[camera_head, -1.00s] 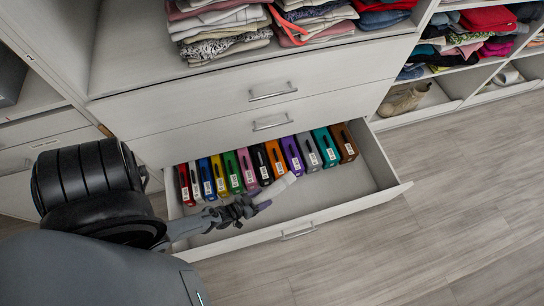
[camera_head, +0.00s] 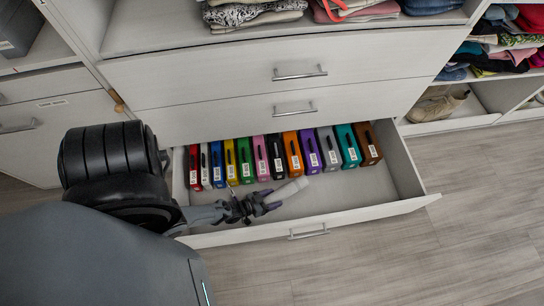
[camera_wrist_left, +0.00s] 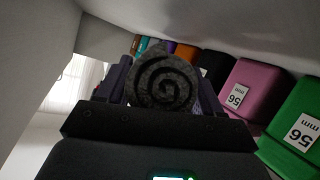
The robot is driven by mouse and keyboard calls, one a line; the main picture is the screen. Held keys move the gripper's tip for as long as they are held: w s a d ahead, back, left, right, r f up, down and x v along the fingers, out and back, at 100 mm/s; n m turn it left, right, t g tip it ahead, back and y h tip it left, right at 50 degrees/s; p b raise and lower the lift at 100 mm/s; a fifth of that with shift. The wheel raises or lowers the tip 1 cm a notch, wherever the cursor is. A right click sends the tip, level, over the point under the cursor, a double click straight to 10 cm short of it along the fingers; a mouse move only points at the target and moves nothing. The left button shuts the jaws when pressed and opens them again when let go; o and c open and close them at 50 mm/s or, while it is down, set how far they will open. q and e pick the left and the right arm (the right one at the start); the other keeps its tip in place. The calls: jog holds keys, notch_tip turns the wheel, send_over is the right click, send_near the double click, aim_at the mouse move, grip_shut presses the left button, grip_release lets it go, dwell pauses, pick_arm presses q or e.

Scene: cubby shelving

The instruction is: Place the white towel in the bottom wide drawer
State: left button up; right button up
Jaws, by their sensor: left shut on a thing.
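The white towel (camera_head: 288,191) is a small tight roll held in my left gripper (camera_head: 264,203). In the left wrist view its spiral end (camera_wrist_left: 162,82) faces the camera between the fingers, dark in shadow. The left gripper is shut on it. The bottom wide drawer (camera_head: 400,206) is pulled open, and the gripper and towel are inside its outline, in front of the row of boxes. I cannot tell whether the towel touches the drawer floor. My right gripper is not in view.
Several coloured boxes (camera_head: 326,148) with labels stand in a row along the drawer's back; pink (camera_wrist_left: 245,88) and green (camera_wrist_left: 296,140) ones show close in the wrist view. The drawer's front right floor is bare. Closed drawers (camera_head: 220,75) sit above. Shoes (camera_head: 435,104) are at right.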

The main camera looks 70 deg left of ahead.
pick_arm(q)
jog(key=shift+f, duration=0.55)
jog(key=o, duration=1.1)
jog(key=shift+r, duration=0.1)
